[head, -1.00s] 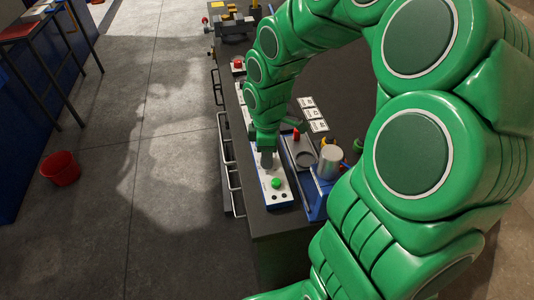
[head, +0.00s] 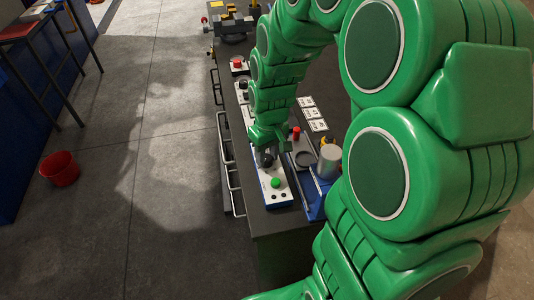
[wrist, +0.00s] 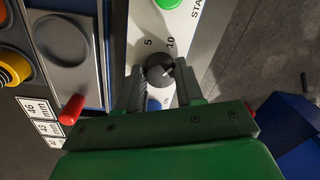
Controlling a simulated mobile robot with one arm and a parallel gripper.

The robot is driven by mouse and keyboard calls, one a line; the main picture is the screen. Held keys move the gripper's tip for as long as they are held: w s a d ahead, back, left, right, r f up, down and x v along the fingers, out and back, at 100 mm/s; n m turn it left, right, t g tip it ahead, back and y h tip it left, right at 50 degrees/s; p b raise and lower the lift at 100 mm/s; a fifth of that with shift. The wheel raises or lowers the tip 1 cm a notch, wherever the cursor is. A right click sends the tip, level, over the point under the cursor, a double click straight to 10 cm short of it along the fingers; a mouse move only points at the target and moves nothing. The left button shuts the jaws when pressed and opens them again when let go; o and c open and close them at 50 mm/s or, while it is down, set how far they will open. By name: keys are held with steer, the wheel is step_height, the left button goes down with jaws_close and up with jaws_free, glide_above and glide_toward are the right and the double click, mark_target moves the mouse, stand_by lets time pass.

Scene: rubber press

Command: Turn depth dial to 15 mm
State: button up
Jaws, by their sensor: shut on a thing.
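The depth dial is a dark round knob (wrist: 157,70) on a white panel (wrist: 207,37) in the wrist view. The numbers 5 and 10 show above it, and more markings are partly hidden by my fingers. A small pale mark on the knob's right side lies below the 10; its exact reading is hard to tell. My gripper (wrist: 160,74) is shut on the dial, one finger on each side. In the head view, the dial (head: 268,160) shows dark just below my gripper (head: 265,152), behind the green button.
A green button (head: 276,183) is on the same panel, close to the dial. Right of it are a round dish (head: 305,159), a grey cylinder (head: 328,162) and a red knob (head: 296,133). Label cards (head: 312,114) lie on the dark bench. A red bucket (head: 60,168) stands on the floor.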

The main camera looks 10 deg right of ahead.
mark_target(269, 158)
steer(key=m, duration=0.6)
steer(key=shift+m, duration=0.3)
stand_by(0.5)
steer(key=o, duration=1)
steer(key=shift+o, duration=0.2)
steer(key=shift+s+d+r, duration=0.1)
steer(key=shift+r, duration=1.85)
steer(key=shift+d+r, duration=0.1)
steer(key=shift+r, duration=1.85)
